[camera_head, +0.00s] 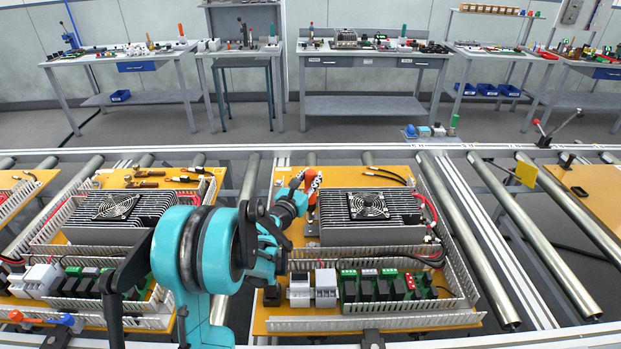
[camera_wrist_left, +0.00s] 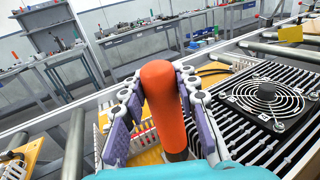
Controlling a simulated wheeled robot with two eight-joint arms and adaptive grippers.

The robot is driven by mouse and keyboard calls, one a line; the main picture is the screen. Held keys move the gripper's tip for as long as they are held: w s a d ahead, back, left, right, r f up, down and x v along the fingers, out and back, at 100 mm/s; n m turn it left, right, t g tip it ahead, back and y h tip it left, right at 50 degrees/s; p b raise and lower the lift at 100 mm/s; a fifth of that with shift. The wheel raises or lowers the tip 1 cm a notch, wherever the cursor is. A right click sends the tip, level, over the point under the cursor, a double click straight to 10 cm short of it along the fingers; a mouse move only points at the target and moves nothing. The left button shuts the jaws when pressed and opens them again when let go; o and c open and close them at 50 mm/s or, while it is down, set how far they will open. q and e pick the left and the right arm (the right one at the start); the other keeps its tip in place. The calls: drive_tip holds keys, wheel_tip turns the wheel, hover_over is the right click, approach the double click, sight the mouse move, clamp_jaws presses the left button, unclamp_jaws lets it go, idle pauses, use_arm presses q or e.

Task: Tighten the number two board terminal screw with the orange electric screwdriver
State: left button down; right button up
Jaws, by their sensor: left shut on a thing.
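The orange electric screwdriver (camera_head: 313,182) stands about upright at the left side of the finned heat sink on the middle board. My left gripper (camera_head: 299,188) is at its upper part. In the left wrist view the screwdriver's orange handle (camera_wrist_left: 162,88) is between the two fingers, and the left gripper (camera_wrist_left: 160,95) is shut on it. The screwdriver's lower end and tip are hidden. The board's green and black terminal blocks (camera_head: 378,287) sit in a row along its front. Number two and its screw are too small to pick out. My right gripper is not in view.
The heat sink with a fan (camera_head: 368,205) stands right beside the screwdriver. A slotted wiring duct (camera_head: 446,225) edges the board (camera_head: 270,314). Another board (camera_head: 60,318) lies to the left. Metal rollers (camera_head: 562,240) lie to the right. Workbenches (camera_head: 375,54) stand at the back.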

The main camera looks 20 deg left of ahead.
use_arm(q)
drive_tip(key=shift+f, duration=0.7)
idle(0.7)
drive_tip(key=shift+r, duration=0.15)
idle(0.5)
drive_tip(key=shift+r+p, duration=1.95)
drive_tip(key=shift+r, duration=0.9)
